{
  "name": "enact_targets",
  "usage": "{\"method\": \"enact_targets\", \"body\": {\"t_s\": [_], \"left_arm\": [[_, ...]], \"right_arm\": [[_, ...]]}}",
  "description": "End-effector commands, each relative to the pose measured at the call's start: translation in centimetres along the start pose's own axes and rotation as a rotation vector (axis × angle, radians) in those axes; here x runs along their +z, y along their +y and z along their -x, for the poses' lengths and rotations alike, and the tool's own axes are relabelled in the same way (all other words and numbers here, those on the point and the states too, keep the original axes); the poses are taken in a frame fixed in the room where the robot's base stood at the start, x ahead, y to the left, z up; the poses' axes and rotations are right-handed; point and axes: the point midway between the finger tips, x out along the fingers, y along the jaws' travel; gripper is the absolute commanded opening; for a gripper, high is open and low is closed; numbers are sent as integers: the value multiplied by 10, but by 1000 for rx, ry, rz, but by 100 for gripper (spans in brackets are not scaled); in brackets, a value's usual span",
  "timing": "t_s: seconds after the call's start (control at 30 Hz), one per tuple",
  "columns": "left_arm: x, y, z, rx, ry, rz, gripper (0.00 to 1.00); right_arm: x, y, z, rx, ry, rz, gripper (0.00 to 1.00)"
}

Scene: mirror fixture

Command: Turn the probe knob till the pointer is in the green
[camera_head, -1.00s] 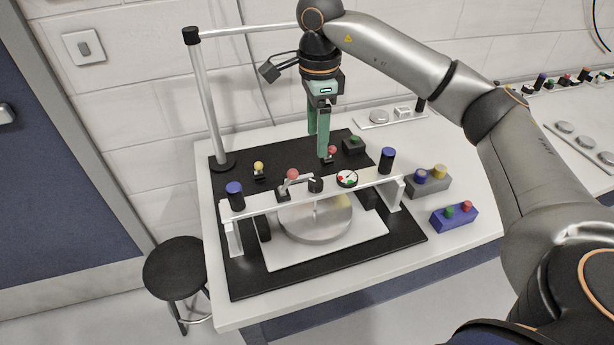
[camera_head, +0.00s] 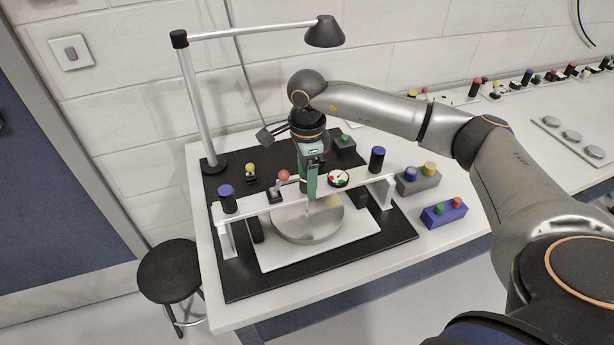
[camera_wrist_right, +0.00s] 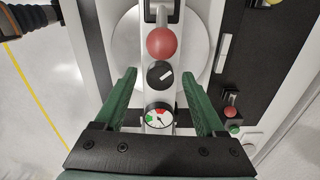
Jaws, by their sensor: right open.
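The probe knob (camera_wrist_right: 160,74) is a black round knob with a white mark, on the white bridge bar (camera_head: 258,208). The gripper hides it in the head view. My right gripper (camera_head: 311,192) is over the bar, open, with its green fingers pointing down. In the right wrist view its fingertips (camera_wrist_right: 161,76) lie on either side of the knob with gaps showing; their height relative to it is unclear. The dial gauge (camera_head: 338,178) sits beside the gripper and also shows in the wrist view (camera_wrist_right: 159,117), with red and green zones. Its thin pointer seems outside the green.
A red-ball lever (camera_head: 283,177) stands close left of the gripper on the bar. Blue-capped posts (camera_head: 228,198) stand at the bar's ends. A round metal plate (camera_head: 290,226) lies below. A lamp (camera_head: 324,32) overhangs behind. Button boxes (camera_head: 443,213) are at right.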

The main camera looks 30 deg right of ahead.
Motion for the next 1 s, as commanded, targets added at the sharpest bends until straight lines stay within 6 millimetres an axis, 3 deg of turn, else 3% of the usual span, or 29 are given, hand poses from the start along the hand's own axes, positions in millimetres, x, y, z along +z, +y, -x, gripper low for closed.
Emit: {"method": "enact_targets", "body": {"t_s": [0.07, 0.67, 1.0], "left_arm": [[0, 0, 0, 0, 0, 1, 68], [0, 0, 0, -1, 0, 1, 68], [0, 0, 0, -1, 0, 1, 68]], "right_arm": [[0, 0, 0, 0, 0, 0, 69], [0, 0, 1, 0, 0, 0, 1], [0, 0, 1, 0, -1, -14, 0]]}}
